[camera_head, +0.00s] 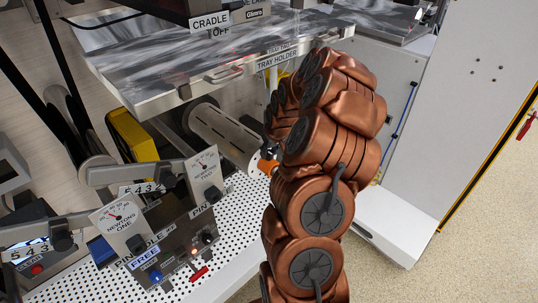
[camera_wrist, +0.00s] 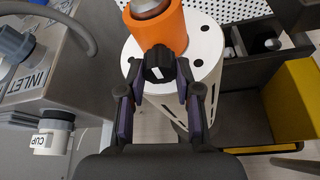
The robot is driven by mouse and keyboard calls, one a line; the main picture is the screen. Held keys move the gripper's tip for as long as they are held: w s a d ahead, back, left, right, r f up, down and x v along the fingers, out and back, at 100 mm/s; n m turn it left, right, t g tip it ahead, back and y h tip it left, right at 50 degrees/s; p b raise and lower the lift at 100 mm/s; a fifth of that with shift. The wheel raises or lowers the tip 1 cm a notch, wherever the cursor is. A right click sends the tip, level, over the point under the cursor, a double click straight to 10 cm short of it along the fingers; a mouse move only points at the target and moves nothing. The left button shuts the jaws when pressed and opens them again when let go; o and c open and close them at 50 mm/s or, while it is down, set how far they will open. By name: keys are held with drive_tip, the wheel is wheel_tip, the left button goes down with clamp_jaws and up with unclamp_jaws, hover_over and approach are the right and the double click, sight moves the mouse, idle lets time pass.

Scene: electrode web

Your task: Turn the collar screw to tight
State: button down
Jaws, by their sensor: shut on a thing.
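The collar screw (camera_wrist: 160,65) is a black knob with a white mark on its face, in the upper middle of the wrist view. It sits on the side of an orange collar (camera_wrist: 163,27), which is around a grey shaft (camera_wrist: 148,6) at the end of a white drum with holes (camera_wrist: 205,45). My gripper (camera_wrist: 160,78) is shut on the screw, one dark finger on each side. In the head view the orange collar (camera_head: 267,165) shows just left of my copper-coloured arm, which hides most of the gripper and the screw.
A metal tray holder (camera_head: 200,72) overhangs the drum. In the wrist view, a CUP-labelled fitting (camera_wrist: 54,132) is left and a yellow box (camera_wrist: 295,100) right.

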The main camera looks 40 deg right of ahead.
idle(0.4)
drive_tip(key=c, duration=0.8)
unclamp_jaws()
drive_tip(key=shift+r, duration=0.15)
drive_tip(key=v, duration=1.1)
drive_tip(key=shift+s+a+r, duration=0.2)
drive_tip(key=shift+r, duration=0.1)
